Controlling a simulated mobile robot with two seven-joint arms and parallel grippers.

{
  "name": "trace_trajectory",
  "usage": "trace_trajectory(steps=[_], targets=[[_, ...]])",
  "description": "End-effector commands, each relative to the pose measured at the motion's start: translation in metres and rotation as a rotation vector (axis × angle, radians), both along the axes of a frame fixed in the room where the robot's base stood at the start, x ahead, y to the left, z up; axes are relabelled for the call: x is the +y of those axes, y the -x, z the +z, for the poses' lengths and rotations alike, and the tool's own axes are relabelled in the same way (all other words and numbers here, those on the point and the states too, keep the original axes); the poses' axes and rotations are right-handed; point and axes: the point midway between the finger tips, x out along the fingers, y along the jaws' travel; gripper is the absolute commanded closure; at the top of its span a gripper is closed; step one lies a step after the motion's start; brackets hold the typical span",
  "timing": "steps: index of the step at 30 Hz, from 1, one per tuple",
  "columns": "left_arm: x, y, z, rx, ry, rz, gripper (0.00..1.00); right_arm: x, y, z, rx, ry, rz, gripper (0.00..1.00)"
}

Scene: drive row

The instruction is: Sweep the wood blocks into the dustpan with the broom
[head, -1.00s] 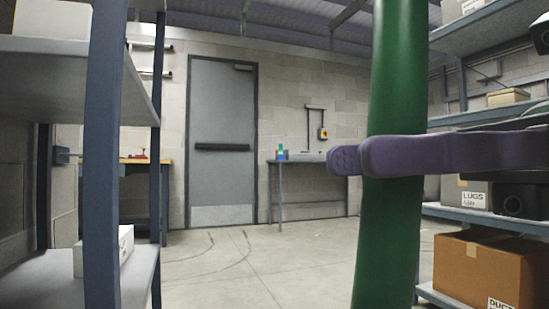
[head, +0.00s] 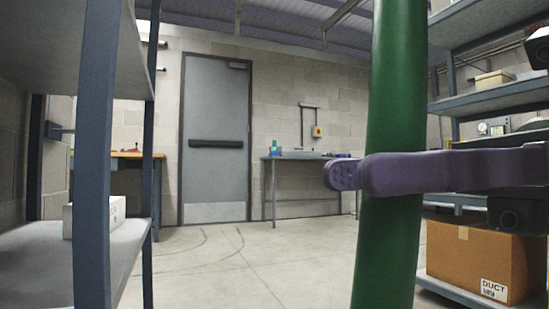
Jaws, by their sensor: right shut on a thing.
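A thick green pole (head: 396,110), which looks like the broom's handle, stands nearly upright right of centre and runs out of the top and bottom of the head view. My right gripper (head: 365,174) comes in from the right with purple fingers and is shut around the pole at mid-height. The lower end of the broom is out of view. No wood blocks and no dustpan can be made out. My left gripper is not in view.
Shelving with blue posts (head: 95,150) stands close on the left. More shelves on the right hold a cardboard box (head: 470,265) marked DUCT. The concrete floor (head: 250,265) between is clear, up to a grey door (head: 215,135) and a workbench (head: 300,158) at the back.

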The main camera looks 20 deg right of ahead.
Motion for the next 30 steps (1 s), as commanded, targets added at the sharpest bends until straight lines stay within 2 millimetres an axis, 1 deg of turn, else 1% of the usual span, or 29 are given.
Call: trace_trajectory(steps=[1,14,16,30], targets=[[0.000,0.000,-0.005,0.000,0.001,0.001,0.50,0.000,0.000,-0.004,0.000,-0.007,-0.001,1.00],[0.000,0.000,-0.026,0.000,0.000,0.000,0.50,0.000,0.000,-0.034,0.000,-0.007,-0.001,1.00],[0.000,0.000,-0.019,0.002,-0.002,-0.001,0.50,0.005,0.000,-0.029,0.000,-0.007,0.000,1.00],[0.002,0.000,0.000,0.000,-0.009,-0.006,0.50,0.038,0.000,-0.029,0.000,-0.008,0.000,1.00]])
